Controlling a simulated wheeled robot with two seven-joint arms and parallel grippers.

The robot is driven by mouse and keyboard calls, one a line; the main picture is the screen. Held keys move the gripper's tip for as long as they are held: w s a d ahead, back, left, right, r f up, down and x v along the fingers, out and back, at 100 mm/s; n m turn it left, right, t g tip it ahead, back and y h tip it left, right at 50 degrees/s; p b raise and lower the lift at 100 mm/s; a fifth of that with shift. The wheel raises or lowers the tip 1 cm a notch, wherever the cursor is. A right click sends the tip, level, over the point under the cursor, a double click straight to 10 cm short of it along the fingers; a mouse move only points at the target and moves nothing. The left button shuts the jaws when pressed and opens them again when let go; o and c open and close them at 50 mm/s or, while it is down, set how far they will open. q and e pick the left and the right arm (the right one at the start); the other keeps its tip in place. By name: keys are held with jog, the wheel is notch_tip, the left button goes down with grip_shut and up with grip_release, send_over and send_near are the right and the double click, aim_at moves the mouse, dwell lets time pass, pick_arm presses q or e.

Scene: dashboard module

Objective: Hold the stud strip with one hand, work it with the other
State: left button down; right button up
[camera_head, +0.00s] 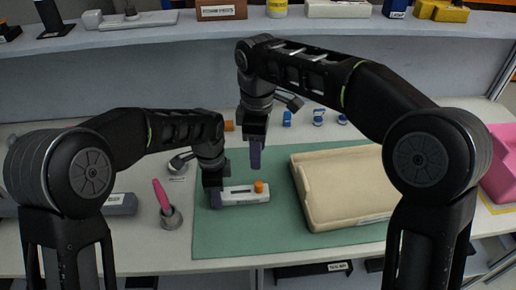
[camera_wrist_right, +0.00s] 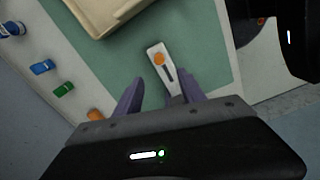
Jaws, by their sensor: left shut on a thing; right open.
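The stud strip (camera_head: 238,197) is a white bar with a dark slot and an orange knob (camera_head: 259,186) near its right end. It lies on or just above the green mat; I cannot tell which. My left gripper (camera_head: 214,198) is shut on its left end. My right gripper (camera_head: 255,158) is open and empty, above and behind the strip. In the right wrist view the strip (camera_wrist_right: 153,49) appears beyond the two purple fingers of the right gripper (camera_wrist_right: 153,92), one fingertip close to its slotted part. The knob (camera_wrist_right: 159,58) is clear of the fingers.
A beige tray (camera_head: 300,190) covers the right of the green mat (camera_head: 230,245). A pink-handled tool (camera_head: 161,195) stands in a grey holder at left. Small blue pieces (camera_head: 287,119) and an orange block (camera_head: 229,126) sit behind. The mat in front of the strip is clear.

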aim_at(258, 183)
notch_tip(258, 183, down, 12)
jog(key=shift+f, duration=0.1)
dwell(0.7)
grip_shut()
dwell(0.4)
jog(key=shift+r, duration=0.25)
jog(key=shift+r, duration=2.95)
